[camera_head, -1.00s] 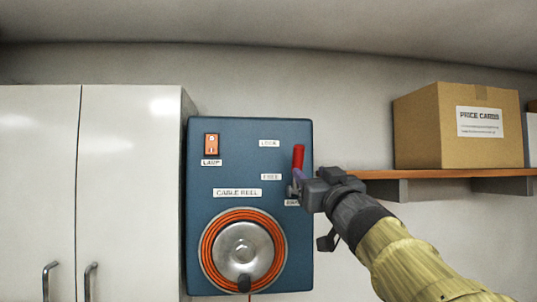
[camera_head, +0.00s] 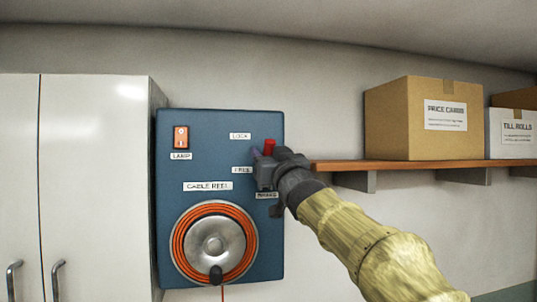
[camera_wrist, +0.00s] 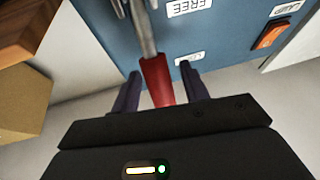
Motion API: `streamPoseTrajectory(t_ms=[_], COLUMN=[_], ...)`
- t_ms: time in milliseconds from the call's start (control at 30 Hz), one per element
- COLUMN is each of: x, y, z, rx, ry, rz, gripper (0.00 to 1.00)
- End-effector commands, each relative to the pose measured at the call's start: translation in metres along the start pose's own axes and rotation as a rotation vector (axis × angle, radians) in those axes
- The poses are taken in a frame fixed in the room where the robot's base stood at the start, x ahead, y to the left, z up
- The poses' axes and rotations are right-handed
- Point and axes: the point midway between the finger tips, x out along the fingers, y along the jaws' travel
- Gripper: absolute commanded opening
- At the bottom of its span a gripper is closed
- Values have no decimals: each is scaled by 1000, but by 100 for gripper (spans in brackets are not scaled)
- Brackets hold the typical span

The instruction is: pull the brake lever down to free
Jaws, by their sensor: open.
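The brake lever has a red grip (camera_head: 269,147) and stands up at the right of the blue panel, near the LOCK label (camera_head: 240,136) and above the FREE label (camera_head: 242,170). My gripper (camera_head: 258,153) is in front of it and hides its lower part. In the wrist view, the red grip (camera_wrist: 158,82) and its grey metal rod (camera_wrist: 144,30) show between the two purple fingers of my gripper (camera_wrist: 161,82). The fingers are open, with a gap on each side of the grip.
The blue panel (camera_head: 170,215) also carries an orange lamp switch (camera_head: 181,137) and a cable reel (camera_head: 213,242) with a crank. A white cabinet (camera_head: 95,180) stands left. A wooden shelf (camera_head: 400,165) with cardboard boxes (camera_head: 415,118) is on the right.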

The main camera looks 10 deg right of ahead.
Motion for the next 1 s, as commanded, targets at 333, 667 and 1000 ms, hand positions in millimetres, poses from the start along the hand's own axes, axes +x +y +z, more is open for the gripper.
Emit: streamPoseTrajectory(t_ms=[333, 667, 1000], x=[0, -2, -11], y=[0, -2, -6], z=[0, 3, 8], rx=[0, 0, -11], ry=[0, 16, 103], rz=[0, -2, -7], gripper=[0, 0, 0])
